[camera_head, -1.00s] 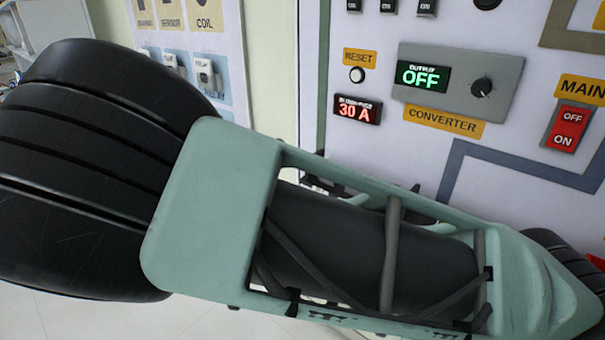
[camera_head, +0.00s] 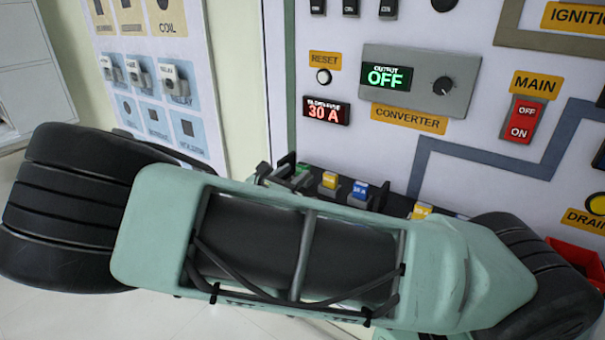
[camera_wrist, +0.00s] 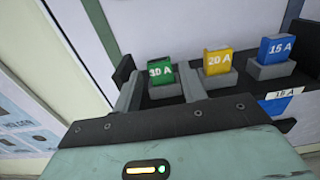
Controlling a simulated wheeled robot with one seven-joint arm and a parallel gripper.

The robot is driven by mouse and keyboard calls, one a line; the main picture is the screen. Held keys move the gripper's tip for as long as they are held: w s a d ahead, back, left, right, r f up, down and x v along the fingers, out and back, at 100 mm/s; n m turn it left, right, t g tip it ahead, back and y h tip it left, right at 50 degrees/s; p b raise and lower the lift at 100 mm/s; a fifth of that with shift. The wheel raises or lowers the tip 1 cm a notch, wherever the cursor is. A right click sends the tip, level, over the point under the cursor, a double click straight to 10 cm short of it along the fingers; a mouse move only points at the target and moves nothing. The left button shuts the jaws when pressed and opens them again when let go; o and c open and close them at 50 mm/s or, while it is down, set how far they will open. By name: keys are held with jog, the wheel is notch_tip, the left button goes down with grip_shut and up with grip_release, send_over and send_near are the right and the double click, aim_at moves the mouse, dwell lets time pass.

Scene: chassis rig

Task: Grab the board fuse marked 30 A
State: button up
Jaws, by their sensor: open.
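The green fuse marked 30 A (camera_wrist: 160,70) stands upright in a grey holder at the left end of a dark rack. It also shows, small, in the head view (camera_head: 301,170), just above my arm. My gripper (camera_wrist: 160,86) is open in the wrist view. Its two grey fingers lie to the left and right of the green fuse's holder, and the fuse shows between and just beyond the tips. I cannot tell whether either finger touches it. My arm hides much of the rack in the head view.
A yellow 20 A fuse (camera_wrist: 218,61) and a blue 15 A fuse (camera_wrist: 277,48) stand to the right. The rack's dark end wall (camera_wrist: 123,70) is close to the left finger. The panel's red display (camera_head: 326,111) reads 30 A, and the converter screen (camera_head: 386,77) reads OFF.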

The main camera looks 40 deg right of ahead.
aim_at(301, 167)
jog(key=x, duration=0.5)
jog(key=shift+p, duration=0.3)
jog(key=c, duration=0.7)
jog(key=shift+r, duration=0.1)
